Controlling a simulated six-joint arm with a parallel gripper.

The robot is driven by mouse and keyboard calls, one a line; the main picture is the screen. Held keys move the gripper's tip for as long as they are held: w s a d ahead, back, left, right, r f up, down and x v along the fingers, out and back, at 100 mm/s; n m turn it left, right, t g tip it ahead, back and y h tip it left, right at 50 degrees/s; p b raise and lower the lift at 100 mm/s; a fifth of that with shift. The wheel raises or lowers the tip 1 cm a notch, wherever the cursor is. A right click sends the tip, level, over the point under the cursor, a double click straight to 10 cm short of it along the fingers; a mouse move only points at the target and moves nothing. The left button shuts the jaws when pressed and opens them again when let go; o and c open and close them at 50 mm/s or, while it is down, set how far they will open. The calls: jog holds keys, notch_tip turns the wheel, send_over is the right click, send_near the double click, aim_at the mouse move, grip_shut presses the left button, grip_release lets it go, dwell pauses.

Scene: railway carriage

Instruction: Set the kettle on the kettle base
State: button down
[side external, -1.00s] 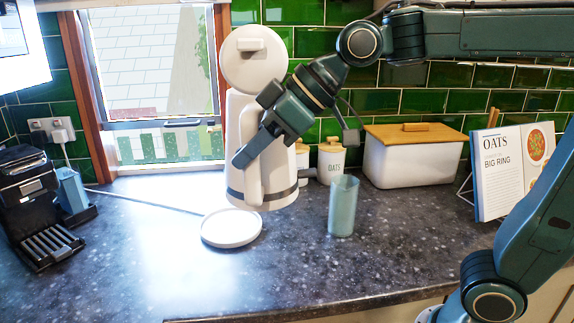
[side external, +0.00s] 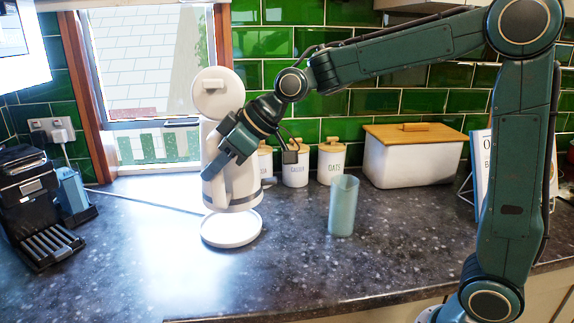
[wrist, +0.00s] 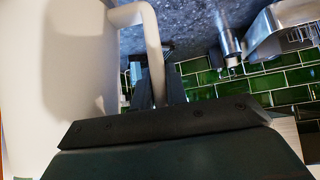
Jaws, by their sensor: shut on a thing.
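The white kettle (side external: 240,180) has its round lid (side external: 217,92) standing open and a grey band near its foot. My gripper (side external: 212,172) is shut on the kettle's handle and holds the kettle upright. The round white kettle base (side external: 231,229) lies on the counter, with a cord running off to the left. In the side view the kettle's foot appears just above the base's far part; the exact gap cannot be told. In the wrist view the kettle body (wrist: 55,75) fills the left and its handle (wrist: 152,50) runs between my gripper's fingers (wrist: 160,90).
A blue-green cup (side external: 343,207) stands right of the base. Canisters (side external: 295,165) and a white bread bin (side external: 413,158) line the green tiled wall. A black coffee machine (side external: 32,205) stands at the left. The counter's front (side external: 180,285) is clear.

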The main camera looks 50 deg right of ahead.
aim_at(232, 188)
jog(key=w+d+f, duration=0.1)
jog(key=w+f, duration=0.2)
jog(key=w+d+f, duration=0.1)
jog(key=w, duration=0.1)
jog(key=shift+w+d+f, duration=0.15)
jog(key=shift+d+f, duration=0.1)
jog(key=shift+d, duration=0.1)
jog(key=shift+f, duration=0.2)
jog(key=shift+f, duration=3.4)
jog(key=c, duration=1.7)
grip_release()
jog(key=shift+f, duration=0.3)
jog(key=shift+v, duration=5.65)
jog(key=shift+a, duration=0.1)
